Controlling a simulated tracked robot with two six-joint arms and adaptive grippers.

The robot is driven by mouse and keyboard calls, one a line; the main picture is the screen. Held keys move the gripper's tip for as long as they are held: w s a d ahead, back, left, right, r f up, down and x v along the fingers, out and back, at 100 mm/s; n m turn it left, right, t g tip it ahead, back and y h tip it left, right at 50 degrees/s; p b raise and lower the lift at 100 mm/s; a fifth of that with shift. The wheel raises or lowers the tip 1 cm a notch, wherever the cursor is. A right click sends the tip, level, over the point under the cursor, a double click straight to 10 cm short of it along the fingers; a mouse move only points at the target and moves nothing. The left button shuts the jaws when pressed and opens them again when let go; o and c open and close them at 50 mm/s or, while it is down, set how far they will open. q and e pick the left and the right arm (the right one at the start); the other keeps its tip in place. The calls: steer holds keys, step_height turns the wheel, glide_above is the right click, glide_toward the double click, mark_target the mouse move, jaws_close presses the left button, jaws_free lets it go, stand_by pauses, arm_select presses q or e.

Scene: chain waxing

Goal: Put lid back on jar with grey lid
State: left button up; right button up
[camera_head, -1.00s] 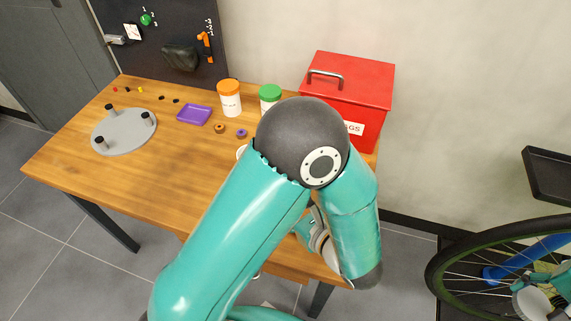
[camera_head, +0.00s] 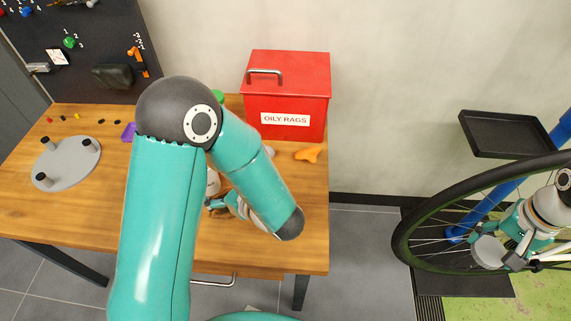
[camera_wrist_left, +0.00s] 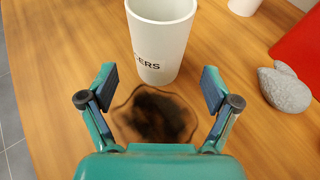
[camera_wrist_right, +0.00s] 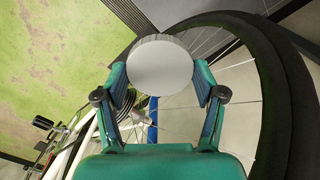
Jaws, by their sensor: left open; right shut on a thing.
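A white jar (camera_wrist_left: 160,38) with dark lettering ending in "ERS" stands upright and open-topped on the bench in the left wrist view. It is partly hidden behind my left arm in the head view (camera_head: 213,182). My left gripper (camera_wrist_left: 157,88) is open and empty, its fingers pointing at the jar with the jar just beyond the tips. In the head view, my left gripper (camera_head: 212,204) is low over the bench. My right gripper (camera_wrist_right: 160,85) is shut on a round grey lid (camera_wrist_right: 159,62). In the head view, the lid (camera_head: 488,252) is held before the bicycle wheel, far from the jar.
A red oily-rags bin (camera_head: 288,92) stands at the bench's back right. A grey lump (camera_wrist_left: 285,88) lies right of the jar. A dark stain (camera_wrist_left: 150,117) marks the bench. An orange item (camera_head: 308,154) lies near the bin. A bicycle wheel (camera_head: 400,225) and black tray (camera_head: 512,133) are at right.

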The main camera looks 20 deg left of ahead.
mark_target(213, 180)
arm_select(q)
steer(key=shift+r+x, duration=0.2)
steer(key=shift+x, duration=1.15)
steer(key=shift+r+x, duration=0.2)
steer(key=shift+x, duration=1.1)
steer(key=shift+a, duration=0.1)
steer(key=c, duration=1.3)
